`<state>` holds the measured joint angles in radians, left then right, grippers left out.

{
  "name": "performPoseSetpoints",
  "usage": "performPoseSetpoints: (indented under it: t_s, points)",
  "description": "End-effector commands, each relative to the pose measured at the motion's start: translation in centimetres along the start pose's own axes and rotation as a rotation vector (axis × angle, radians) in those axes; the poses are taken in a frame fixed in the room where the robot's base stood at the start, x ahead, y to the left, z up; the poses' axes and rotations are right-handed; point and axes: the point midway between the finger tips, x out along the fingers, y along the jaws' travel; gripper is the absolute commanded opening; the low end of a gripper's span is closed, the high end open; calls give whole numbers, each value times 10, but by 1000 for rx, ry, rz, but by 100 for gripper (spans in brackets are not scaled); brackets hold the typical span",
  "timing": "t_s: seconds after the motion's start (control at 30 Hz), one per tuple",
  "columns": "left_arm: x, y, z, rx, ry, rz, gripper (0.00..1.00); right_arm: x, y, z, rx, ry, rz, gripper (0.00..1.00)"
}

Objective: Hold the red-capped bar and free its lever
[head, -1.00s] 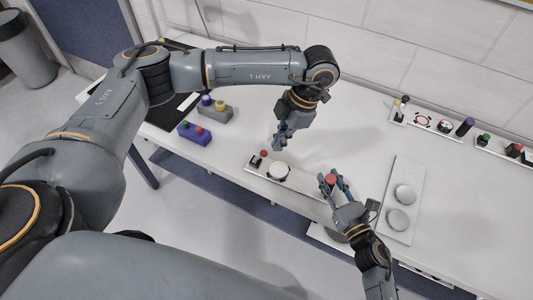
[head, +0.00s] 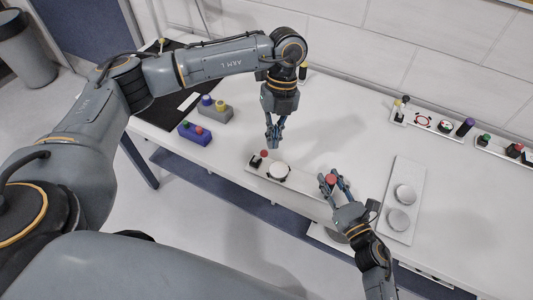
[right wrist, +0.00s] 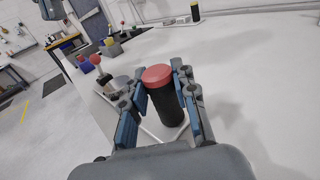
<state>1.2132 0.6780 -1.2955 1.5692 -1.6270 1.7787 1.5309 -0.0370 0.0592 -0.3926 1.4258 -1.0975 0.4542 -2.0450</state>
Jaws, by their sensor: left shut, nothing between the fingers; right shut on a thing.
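The red-capped bar (head: 331,179) stands at the right end of a narrow pale fixture plate (head: 305,184). In the right wrist view its red cap and black cylindrical body (right wrist: 168,105) show between the fingers. My right gripper (head: 334,178) is shut on it. The lever, with a red ball knob (head: 264,153), is at the plate's left end; it also shows in the right wrist view (right wrist: 95,60). A round pale disc (head: 279,171) lies between lever and bar. My left gripper (head: 274,143) is shut and empty, just above and behind the lever, apart from it in the picture.
A second plate with two round discs (head: 417,178) lies to the right. Blue (head: 194,133) and grey (head: 215,112) button boxes stand to the left. Strips with knobs and buttons (head: 424,121) line the back right. The table's middle behind the fixture is clear.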

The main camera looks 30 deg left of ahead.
Motion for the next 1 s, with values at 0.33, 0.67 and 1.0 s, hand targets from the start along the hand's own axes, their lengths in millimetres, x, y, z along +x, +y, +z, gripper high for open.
performPoseSetpoints:
  t_s: [0.33, 0.67, 1.0]
  points:
    - [12, 0, 0, 2, 1, 2, 0, 0, 0, 0, 0, 1, 0, 0]
    - [79, 1, 0, 2, 2, 4, 0, 0, 0, 0, 0, 1, 0, 0]
    - [90, 0, 30, 0, -2, 0, 0, 0, 0, 0, 0, 1, 0, 0]
